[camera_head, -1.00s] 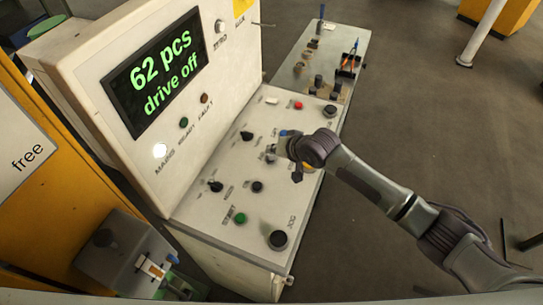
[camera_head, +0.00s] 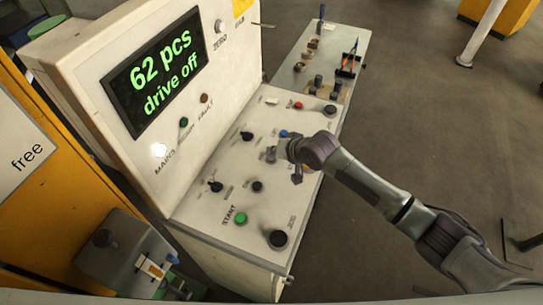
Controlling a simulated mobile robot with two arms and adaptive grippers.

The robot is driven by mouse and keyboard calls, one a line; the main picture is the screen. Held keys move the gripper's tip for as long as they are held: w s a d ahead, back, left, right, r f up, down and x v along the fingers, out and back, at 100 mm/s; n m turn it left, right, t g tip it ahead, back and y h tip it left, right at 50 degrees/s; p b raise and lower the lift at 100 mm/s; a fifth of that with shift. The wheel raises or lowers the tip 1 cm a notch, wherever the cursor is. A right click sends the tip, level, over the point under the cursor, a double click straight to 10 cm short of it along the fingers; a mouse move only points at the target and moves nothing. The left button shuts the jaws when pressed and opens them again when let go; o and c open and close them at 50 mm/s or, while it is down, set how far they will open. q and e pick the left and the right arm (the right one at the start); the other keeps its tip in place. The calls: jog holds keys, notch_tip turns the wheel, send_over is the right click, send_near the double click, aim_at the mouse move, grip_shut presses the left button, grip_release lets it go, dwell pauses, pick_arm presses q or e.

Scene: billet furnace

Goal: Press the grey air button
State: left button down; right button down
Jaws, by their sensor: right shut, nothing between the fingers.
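The control panel (camera_head: 205,200) has a sloped face with several buttons and knobs. My right gripper (camera_head: 272,154) is over the middle right of this face, with its fingers shut and empty. It covers part of the panel there, and I cannot tell whether it touches the face. No button that I can make out as the grey air button shows; it may be behind the gripper. A blue button (camera_head: 284,133) shows just beyond the gripper, and a red button (camera_head: 298,105) farther back. A green button (camera_head: 240,218) marked START and a black button (camera_head: 278,238) are nearer. My left gripper is not in view.
The upright display (camera_head: 155,72) reads "62 pcs drive off". A side table (camera_head: 335,45) with tools stands behind the panel. A grey box (camera_head: 115,250) is at lower left, by a yellow cabinet. The floor on the right is open.

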jog(key=shift+f, duration=0.45)
dwell(0.6)
jog(key=shift+r, duration=0.1)
jog(key=shift+r+p, duration=0.75)
jog(key=shift+p, duration=0.05)
notch_tip(320, 180, up, 3)
jog(key=p, duration=0.2)
jog(key=shift+f+p, duration=0.1)
jog(key=shift+p, duration=0.3)
jog(key=shift+r+p, duration=0.45)
jog(key=shift+r, duration=0.7)
